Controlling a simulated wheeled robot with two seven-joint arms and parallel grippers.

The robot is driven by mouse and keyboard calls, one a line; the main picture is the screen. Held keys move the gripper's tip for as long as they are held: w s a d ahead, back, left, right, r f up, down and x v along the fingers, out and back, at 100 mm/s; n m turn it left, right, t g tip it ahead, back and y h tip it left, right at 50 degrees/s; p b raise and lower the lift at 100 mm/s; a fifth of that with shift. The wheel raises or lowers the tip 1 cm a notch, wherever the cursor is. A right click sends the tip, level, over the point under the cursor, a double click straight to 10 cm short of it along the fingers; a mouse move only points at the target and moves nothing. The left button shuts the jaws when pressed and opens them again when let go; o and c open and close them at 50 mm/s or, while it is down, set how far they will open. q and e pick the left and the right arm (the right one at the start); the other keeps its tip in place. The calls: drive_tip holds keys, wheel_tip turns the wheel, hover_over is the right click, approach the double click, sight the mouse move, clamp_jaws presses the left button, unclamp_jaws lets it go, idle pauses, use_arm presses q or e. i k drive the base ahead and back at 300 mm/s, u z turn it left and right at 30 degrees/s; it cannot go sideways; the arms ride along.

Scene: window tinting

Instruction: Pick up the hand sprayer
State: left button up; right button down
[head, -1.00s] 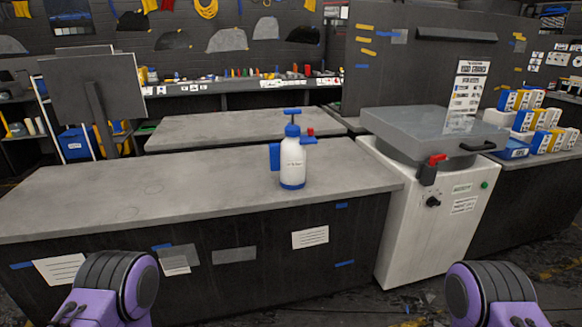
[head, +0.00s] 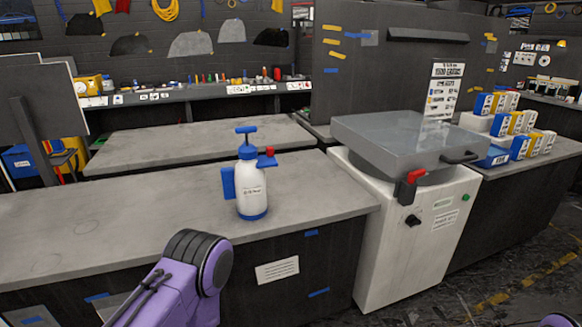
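The hand sprayer (head: 252,190) is a white bottle with a blue base, blue pump handle on top, a blue side piece and a red-tipped nozzle. It stands upright on the grey worktop (head: 120,222), near its right part. A purple and black link of my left arm shows below and left of the sprayer, apart from it. Only a small purple piece of my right arm shows at the bottom right edge. Neither gripper is in the picture. Nothing touches the sprayer.
A white cabinet (head: 380,240) with a grey lid (head: 395,135) and red-handled switch stands right of the worktop. Small boxes (head: 510,130) stand on the far right counter. A second grey table (head: 200,135) lies behind. The worktop around the sprayer is clear.

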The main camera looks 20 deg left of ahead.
sight(246, 184)
drive_tip(key=u, duration=0.05)
drive_tip(key=i, duration=0.95)
drive_tip(key=u, duration=0.5)
